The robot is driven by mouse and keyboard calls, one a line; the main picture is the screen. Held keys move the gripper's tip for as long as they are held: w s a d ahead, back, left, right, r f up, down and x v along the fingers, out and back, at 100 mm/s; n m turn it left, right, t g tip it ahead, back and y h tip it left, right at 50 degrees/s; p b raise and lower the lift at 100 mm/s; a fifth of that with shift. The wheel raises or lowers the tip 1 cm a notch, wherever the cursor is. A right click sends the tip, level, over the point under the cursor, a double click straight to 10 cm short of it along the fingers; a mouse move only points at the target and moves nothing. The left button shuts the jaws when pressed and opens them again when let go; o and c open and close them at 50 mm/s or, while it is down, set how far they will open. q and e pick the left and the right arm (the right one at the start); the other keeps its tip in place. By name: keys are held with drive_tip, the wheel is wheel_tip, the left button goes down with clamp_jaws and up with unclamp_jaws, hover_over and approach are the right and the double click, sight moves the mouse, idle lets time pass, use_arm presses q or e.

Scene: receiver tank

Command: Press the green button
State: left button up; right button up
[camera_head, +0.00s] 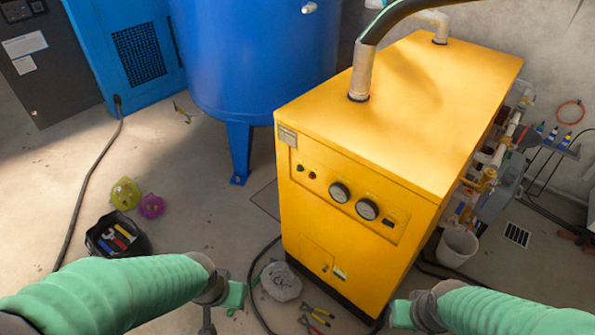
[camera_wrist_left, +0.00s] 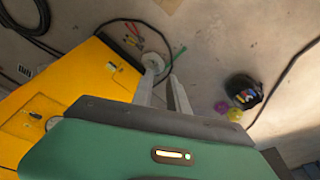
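The green button (camera_head: 300,168) is a small dark green dot on the front panel of the yellow machine (camera_head: 450,110), left of a red button (camera_head: 312,175) and two round gauges. My left gripper (camera_head: 236,297) is below and left of the panel, apart from the machine. In the left wrist view its two grey fingers (camera_wrist_left: 163,78) are apart with nothing between them. My right gripper (camera_head: 402,313) is low in front of the machine's right side. Its fingers cannot be made out. I cannot pick out the green button in the left wrist view.
A blue tank (camera_head: 255,60) stands behind the machine at left. A black tool bin (camera_head: 117,235), a white bag (camera_head: 281,281) and loose pliers (camera_head: 315,315) are on the floor. A white bucket (camera_head: 457,247) stands at right. Space in front of the panel is clear.

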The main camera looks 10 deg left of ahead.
use_arm(q)
clamp_jaws()
idle(1.5)
